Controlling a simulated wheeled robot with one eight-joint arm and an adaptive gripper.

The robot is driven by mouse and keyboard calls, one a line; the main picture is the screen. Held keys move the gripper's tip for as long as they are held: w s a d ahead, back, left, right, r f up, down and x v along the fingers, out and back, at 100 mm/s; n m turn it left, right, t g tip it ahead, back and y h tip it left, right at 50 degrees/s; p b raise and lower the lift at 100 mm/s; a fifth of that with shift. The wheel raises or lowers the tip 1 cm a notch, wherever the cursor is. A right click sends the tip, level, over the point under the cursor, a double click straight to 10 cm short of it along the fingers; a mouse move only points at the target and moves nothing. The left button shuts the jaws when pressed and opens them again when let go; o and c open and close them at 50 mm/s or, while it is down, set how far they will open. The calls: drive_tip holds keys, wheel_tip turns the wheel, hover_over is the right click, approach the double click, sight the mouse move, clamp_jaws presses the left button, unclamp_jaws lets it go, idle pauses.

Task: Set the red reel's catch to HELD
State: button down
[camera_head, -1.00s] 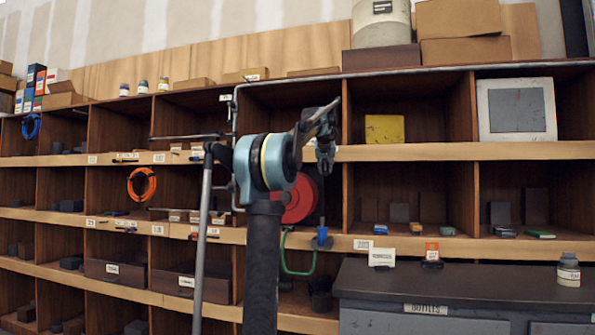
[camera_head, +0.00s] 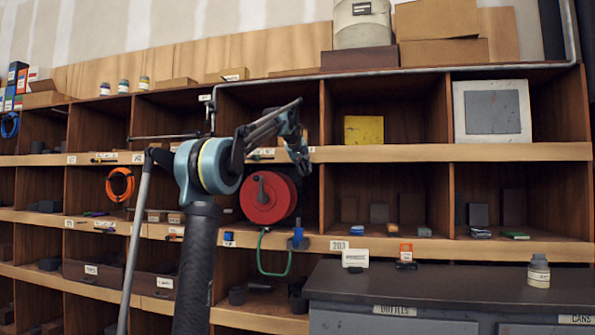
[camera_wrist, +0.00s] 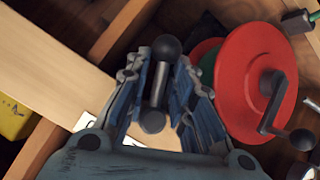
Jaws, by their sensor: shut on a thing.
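The red reel (camera_head: 282,205) stands in a cubby of the shelf, its dark crank facing out. In the wrist view the red reel (camera_wrist: 245,75) is on the right, its crank beside my gripper. My gripper (camera_wrist: 160,78) is shut on a short steel lever (camera_wrist: 160,85) with a black ball knob (camera_wrist: 167,47), which stands between the blue finger pads. I take this lever as the catch; no HELD marking is readable. In the head view my gripper (camera_head: 299,155) is up and to the right of the reel, and the lever is hidden.
A green hose (camera_head: 262,250) hangs below the reel. A yellow block (camera_head: 364,130) sits in the cubby to the right. A shelf rail (camera_wrist: 50,60) runs close to my gripper. A dark cabinet (camera_head: 450,285) stands at the lower right.

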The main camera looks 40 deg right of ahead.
drive_tip(key=c, duration=1.7)
unclamp_jaws()
drive_tip(key=shift+a+r, duration=0.1)
drive_tip(key=shift+v, duration=3.85)
